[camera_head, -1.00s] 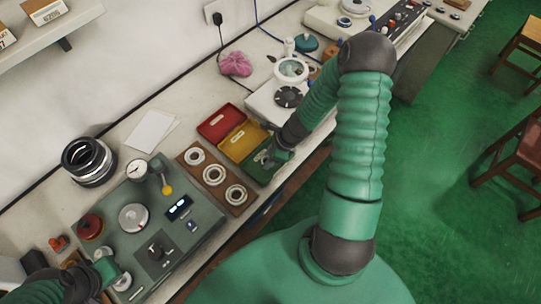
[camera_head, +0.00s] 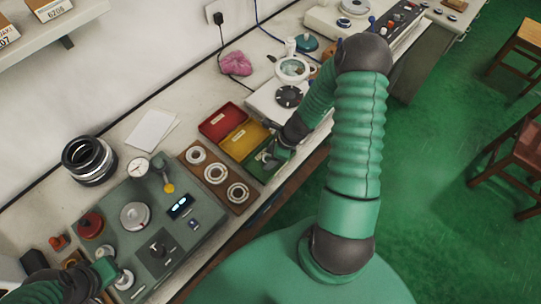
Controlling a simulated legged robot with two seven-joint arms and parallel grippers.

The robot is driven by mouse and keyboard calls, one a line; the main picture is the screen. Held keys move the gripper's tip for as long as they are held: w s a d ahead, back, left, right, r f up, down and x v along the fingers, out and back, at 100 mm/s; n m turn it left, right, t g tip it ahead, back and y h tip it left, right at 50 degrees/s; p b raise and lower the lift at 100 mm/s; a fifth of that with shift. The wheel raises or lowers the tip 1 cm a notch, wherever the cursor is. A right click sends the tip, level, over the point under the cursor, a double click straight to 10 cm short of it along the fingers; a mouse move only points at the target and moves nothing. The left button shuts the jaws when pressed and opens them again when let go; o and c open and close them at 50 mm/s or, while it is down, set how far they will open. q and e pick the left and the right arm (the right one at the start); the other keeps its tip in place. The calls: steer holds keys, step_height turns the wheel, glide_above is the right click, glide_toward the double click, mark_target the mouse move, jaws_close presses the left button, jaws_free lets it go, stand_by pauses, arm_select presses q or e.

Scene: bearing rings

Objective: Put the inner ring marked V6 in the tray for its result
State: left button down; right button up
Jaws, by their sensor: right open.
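Three trays stand in a row on the bench: red (camera_head: 221,122), yellow (camera_head: 240,143) and green (camera_head: 254,170). My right gripper (camera_head: 266,157) is open at the green tray, low over it. It hides part of that tray, and I cannot tell whether a ring lies under the fingers. Three pale rings (camera_head: 195,155), (camera_head: 215,173) and (camera_head: 238,193) sit on a brown wooden board (camera_head: 221,186) left of the trays. My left gripper (camera_head: 116,276) is at the lower left beside a small silver round part (camera_head: 124,280); its fingers are unclear. No V6 marking is readable.
A grey-green measuring device (camera_head: 150,225) with a dial gauge (camera_head: 138,167) and a lit display (camera_head: 180,206) fills the bench's left. Stacked dark rings (camera_head: 89,160) and white paper (camera_head: 151,130) lie behind. A white apparatus (camera_head: 276,105) stands beyond the trays.

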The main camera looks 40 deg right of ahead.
steer(key=shift+s+d, duration=0.15)
steer(key=shift+d, duration=0.25)
steer(key=shift+r+p, duration=0.25)
steer(key=shift+p, duration=0.05)
steer(key=p+v, duration=0.1)
steer(key=v, duration=1)
arm_select(q)
steer(key=shift+d+r, duration=0.15)
steer(key=shift+r, duration=0.8)
arm_select(e)
steer(key=s+a+r+n+h, duration=0.1)
steer(key=a+r+n, duration=0.3)
steer(key=a+n, duration=0.5)
steer(key=s+a+r+n+h, duration=0.1)
steer(key=a+r+n, duration=0.4)
steer(key=n, duration=1.4)
steer(key=a, duration=0.4)
steer(key=shift+a+r+g+h, duration=0.2)
steer(key=shift+a+g+h, duration=0.15)
steer(key=shift+g+h, duration=0.05)
